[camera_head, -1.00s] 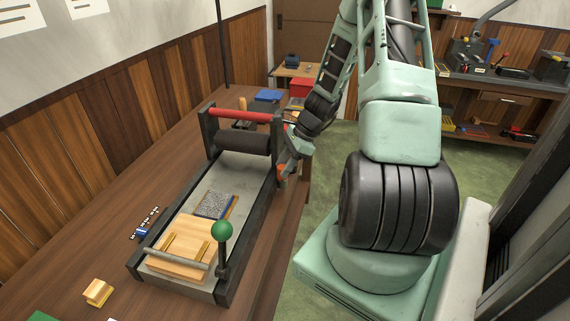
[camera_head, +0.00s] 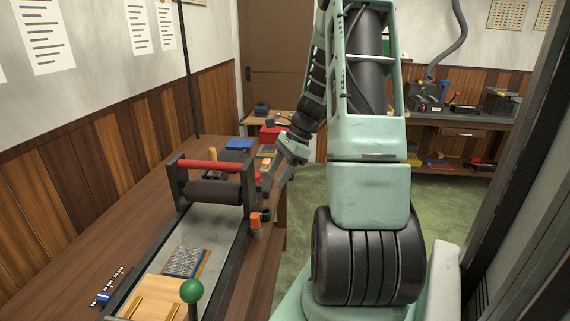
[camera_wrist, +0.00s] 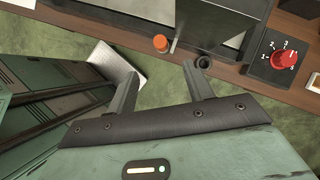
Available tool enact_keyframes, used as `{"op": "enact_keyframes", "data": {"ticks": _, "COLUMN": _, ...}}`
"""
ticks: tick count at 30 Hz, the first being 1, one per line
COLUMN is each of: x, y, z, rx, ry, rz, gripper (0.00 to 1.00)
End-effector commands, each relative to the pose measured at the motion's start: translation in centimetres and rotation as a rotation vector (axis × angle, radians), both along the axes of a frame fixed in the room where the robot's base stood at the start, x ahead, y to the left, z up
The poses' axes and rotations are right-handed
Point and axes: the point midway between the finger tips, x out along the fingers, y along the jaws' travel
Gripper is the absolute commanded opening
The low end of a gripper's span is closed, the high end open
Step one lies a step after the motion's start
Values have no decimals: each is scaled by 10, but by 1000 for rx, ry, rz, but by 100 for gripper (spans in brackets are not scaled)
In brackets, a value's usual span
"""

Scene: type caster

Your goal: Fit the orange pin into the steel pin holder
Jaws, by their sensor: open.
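The orange pin (camera_head: 255,223) stands at the right side of the press, near the table's right edge. In the wrist view its round orange top (camera_wrist: 160,43) shows beyond my fingertips, roughly between them. A dark round holder with a hollow top (camera_wrist: 203,62) shows right of the pin, close to my right finger; I take it for the steel pin holder. In the head view a small dark round part (camera_head: 266,214) sits just right of the pin. My gripper (camera_wrist: 160,72) is open and empty, apart from the pin. Whether the pin is seated in anything is unclear.
The press with its red bar (camera_head: 212,165) and dark roller (camera_head: 213,192) stands close left of the pin. A red knob (camera_wrist: 284,58) on a dial plate is to the right in the wrist view. A green-balled lever (camera_head: 191,291) rises in front.

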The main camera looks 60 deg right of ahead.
Motion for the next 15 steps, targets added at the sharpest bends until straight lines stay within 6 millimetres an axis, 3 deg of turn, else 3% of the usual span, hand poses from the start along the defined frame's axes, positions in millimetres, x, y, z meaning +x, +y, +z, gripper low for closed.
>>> {"op": "enact_keyframes", "data": {"ticks": 6, "x": -10, "y": -12, "z": 27, "rx": 1, "ry": 1, "rz": 0, "gripper": 52}}
{"op": "enact_keyframes", "data": {"ticks": 15, "x": -13, "y": -14, "z": 34, "rx": 5, "ry": 3, "rz": 2, "gripper": 52}}
